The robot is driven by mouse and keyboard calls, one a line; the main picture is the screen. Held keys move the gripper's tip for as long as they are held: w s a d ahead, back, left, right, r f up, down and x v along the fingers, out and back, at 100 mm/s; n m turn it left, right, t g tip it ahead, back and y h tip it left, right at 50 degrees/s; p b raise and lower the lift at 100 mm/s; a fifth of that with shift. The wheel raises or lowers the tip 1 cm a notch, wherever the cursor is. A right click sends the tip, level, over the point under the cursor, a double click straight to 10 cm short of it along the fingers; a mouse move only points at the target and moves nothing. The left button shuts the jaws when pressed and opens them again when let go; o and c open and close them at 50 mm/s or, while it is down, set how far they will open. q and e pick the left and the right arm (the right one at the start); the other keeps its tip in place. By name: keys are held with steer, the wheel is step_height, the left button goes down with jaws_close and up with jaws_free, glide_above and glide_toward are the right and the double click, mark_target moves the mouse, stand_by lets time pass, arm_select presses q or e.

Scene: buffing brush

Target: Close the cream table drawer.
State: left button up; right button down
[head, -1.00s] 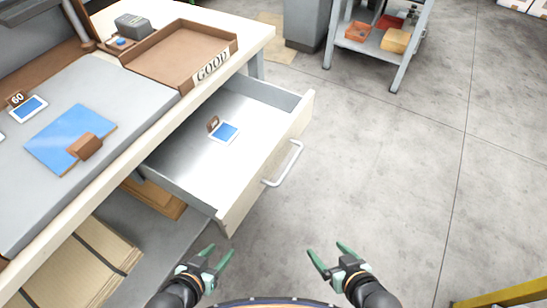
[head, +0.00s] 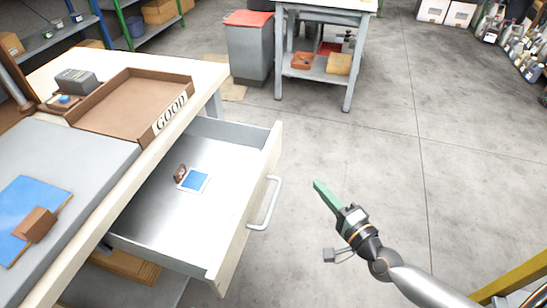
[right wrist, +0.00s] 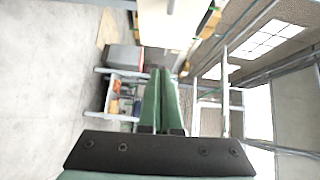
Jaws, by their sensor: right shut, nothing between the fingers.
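The cream table drawer (head: 238,235) is pulled out from under the cream table (head: 205,75). Its metal handle (head: 266,205) is on the front face. Inside lies a small white and blue card with a brown tag (head: 194,181). My right gripper (head: 318,186) is to the right of the handle, apart from it, over open floor. Its green fingers are shut and empty, and they also show together in the right wrist view (right wrist: 164,100). My left gripper is not in the head view.
On the table are a brown tray marked GOOD (head: 125,105), a grey mat (head: 85,160) and a blue sheet (head: 28,212). A grey bin (head: 250,50) and a small shelf cart (head: 320,70) stand behind. Grey floor (head: 390,160) right of the drawer is clear.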

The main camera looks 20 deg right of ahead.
steer(key=w, duration=0.1)
glide_toward(279, 147)
steer(key=w+d, duration=0.2)
steer(key=w, duration=0.1)
steer(key=w+a, duration=0.2)
steer(key=shift+a+r+m, duration=0.2)
steer(key=shift+a+m, duration=0.2)
steer(key=shift+w+a, duration=0.25)
steer(key=shift+a, duration=0.1)
steer(key=shift+p, duration=0.3)
